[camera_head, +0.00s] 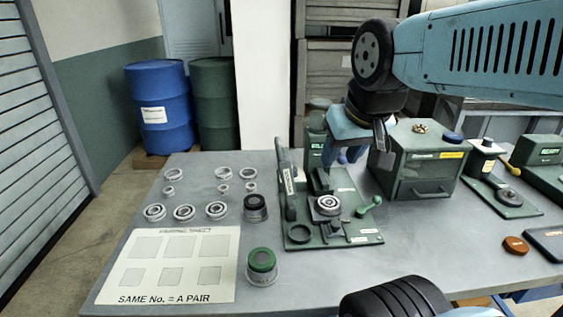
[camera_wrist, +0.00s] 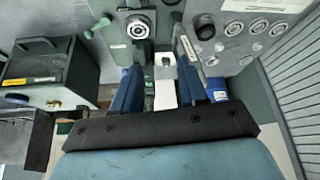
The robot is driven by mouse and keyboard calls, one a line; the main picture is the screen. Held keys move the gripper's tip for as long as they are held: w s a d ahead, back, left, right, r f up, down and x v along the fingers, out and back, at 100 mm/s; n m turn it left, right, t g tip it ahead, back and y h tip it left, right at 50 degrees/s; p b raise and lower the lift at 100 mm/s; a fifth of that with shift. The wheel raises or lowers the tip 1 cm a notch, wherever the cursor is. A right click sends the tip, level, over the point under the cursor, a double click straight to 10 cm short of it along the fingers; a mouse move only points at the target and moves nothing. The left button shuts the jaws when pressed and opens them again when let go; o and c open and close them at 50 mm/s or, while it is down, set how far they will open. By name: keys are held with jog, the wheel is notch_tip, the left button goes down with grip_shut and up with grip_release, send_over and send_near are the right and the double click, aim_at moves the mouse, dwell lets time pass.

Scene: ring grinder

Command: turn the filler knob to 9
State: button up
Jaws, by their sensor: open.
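No knob marked as the filler knob can be read in either view. A brass knob (camera_head: 420,128) and a blue round cap (camera_head: 452,137) sit on top of the green box (camera_head: 418,165), right of centre on the table. In the wrist view the brass knob (camera_wrist: 53,104) and the blue cap (camera_wrist: 17,98) show at the left. No digits are legible near them. My gripper (camera_head: 346,155) is open and empty, its blue fingers pointing down above the back of the green fixture, left of the green box. Its fingers also show in the wrist view (camera_wrist: 161,85).
The green fixture (camera_head: 365,238) holds a bearing (camera_head: 327,205) and has a green lever (camera_head: 370,206). Several rings and bearings, a black-topped cup (camera_head: 256,207) and a green-topped cup (camera_head: 262,266) stand left. A bottle station (camera_head: 505,198) stands right of the box.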

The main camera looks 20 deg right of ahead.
jog(key=shift+o, duration=1.4)
jog(key=shift+w+r, duration=0.1)
jog(key=shift+w, duration=0.05)
jog(key=shift+o, duration=0.2)
jog(key=shift+w+r, duration=0.1)
jog(key=shift+w, duration=0.25)
jog(key=n+g+h, duration=0.2)
jog(key=n+g, duration=0.4)
jog(key=n, duration=0.4)
send_over(291, 168)
jog(key=s+a, duration=0.2)
jog(key=s, duration=0.3)
notch_tip(291, 168, down, 3)
jog(key=w+a+f+n+g+h, duration=0.1)
jog(key=w+a+f+n+h, duration=0.15)
jog(key=w+f, duration=0.4)
jog(key=shift+n+y, duration=0.25)
jog(key=shift+n, duration=0.2)
jog(key=x, duration=1.2)
jog(key=shift+w+f, duration=0.15)
jog(key=shift+f, duration=0.05)
